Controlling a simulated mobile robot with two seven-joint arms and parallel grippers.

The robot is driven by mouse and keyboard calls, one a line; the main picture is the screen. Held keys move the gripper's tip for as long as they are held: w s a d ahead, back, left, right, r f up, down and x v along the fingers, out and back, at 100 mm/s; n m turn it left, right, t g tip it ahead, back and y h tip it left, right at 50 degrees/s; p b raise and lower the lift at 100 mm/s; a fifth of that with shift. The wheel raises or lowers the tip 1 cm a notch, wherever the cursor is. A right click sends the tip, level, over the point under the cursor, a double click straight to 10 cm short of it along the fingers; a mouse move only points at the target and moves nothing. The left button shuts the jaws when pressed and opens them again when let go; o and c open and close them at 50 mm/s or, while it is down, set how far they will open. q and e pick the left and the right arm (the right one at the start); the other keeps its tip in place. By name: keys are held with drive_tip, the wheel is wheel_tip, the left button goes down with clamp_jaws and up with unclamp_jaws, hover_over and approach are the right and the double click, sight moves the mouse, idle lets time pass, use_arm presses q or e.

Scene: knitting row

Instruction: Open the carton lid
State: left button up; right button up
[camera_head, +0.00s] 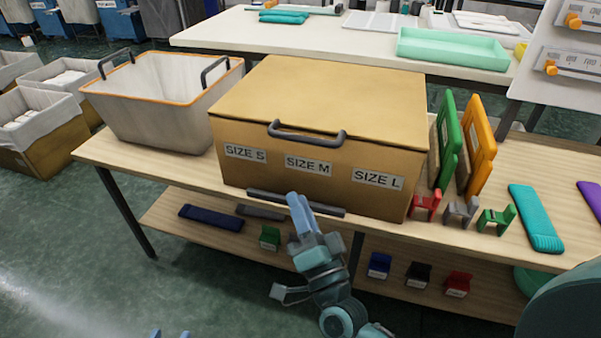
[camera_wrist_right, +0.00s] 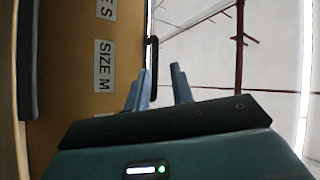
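The tan carton (camera_head: 265,182) stands on the wooden table with its lid (camera_head: 335,92) lying shut. A dark lid handle (camera_head: 305,133) sticks out at the lid's front edge. My right gripper (camera_head: 299,200) is in front of the carton, below the handle in the picture. In the right wrist view its fingers (camera_wrist_right: 160,72) are apart with nothing between them; the left finger is close to the handle (camera_wrist_right: 152,55). I cannot tell whether they touch. Only the fingertips of my left gripper (camera_head: 170,333) show at the bottom edge, apart and empty.
A grey bin with an orange rim (camera_head: 150,117) stands left of the carton. Green (camera_head: 446,140) and orange boards (camera_head: 478,145) stand upright close on its right, with small coloured holders in front. A dark bar (camera_head: 295,202) runs along the carton's lower front. A lower shelf holds small items.

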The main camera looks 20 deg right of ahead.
sight(302, 138)
drive_tip(key=w+d+r+m+h, duration=0.1)
drive_tip(key=w+r+m, duration=0.1)
drive_tip(key=w, duration=0.2)
drive_tip(key=w+d+r+m+t+h+b, duration=0.1)
drive_tip(key=w+r+m+h, duration=0.1)
drive_tip(key=w, duration=0.2)
drive_tip(key=w+d+r+m+h, duration=0.2)
drive_tip(key=w, duration=0.2)
drive_tip(key=shift+w+b, duration=0.2)
drive_tip(key=shift+b, duration=0.1)
clamp_jaws()
